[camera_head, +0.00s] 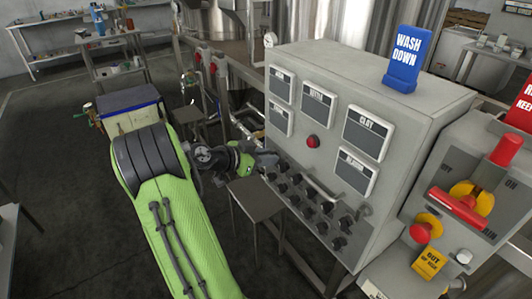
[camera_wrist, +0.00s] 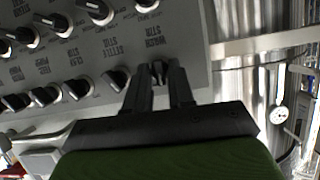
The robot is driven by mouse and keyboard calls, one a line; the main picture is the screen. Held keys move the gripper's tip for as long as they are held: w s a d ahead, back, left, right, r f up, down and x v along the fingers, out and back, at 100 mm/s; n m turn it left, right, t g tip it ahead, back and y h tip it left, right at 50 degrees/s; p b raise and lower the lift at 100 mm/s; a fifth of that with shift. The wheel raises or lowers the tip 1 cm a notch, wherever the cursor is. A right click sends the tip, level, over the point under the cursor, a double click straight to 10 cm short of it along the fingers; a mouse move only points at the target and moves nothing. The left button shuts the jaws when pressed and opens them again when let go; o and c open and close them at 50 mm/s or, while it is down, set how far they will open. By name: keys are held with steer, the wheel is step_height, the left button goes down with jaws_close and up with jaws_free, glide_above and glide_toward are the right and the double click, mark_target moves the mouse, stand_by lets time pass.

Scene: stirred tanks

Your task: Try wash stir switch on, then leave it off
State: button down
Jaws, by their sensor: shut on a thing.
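The grey control box (camera_head: 400,110) carries rows of black switch knobs (camera_head: 308,212) on its lower front. In the wrist view my gripper (camera_wrist: 159,76) is shut on a dark knob (camera_wrist: 158,70) at the end of its row. A label reading wash stir (camera_wrist: 153,42) lies beside that knob. The fingers hide most of the knob, so I cannot tell its turned position. In the head view my gripper (camera_head: 266,158) reaches the left end of the upper knob row.
A red button (camera_head: 313,141) and several label plates (camera_head: 368,133) sit above the knobs. A handrail bar (camera_head: 322,188) crosses the panel near the knobs. A stool (camera_head: 256,198) stands close under my wrist. A blue wash down sign (camera_head: 407,58) stands on the box.

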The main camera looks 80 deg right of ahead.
steer(key=shift+w+d+n+g+y+p, duration=0.1)
steer(key=shift+n+g+y+p, duration=0.4)
steer(key=shift+n+p, duration=0.6)
steer(key=shift+w+d+n+g+y+p, duration=0.1)
steer(key=shift+n+g+y+p, duration=0.2)
steer(key=shift+n+g+p, duration=0.6)
steer(key=shift+n+p, duration=0.3)
steer(key=shift+p, duration=0.1)
steer(key=c, duration=1.2)
jaws_free()
steer(key=shift+w+a, duration=0.1)
steer(key=p+v, duration=0.2)
steer(key=v, duration=1.3)
steer(key=shift+w+r+p, duration=0.15)
steer(key=shift+w+p, duration=0.1)
steer(key=shift+p, duration=0.1)
steer(key=shift+a, duration=0.1)
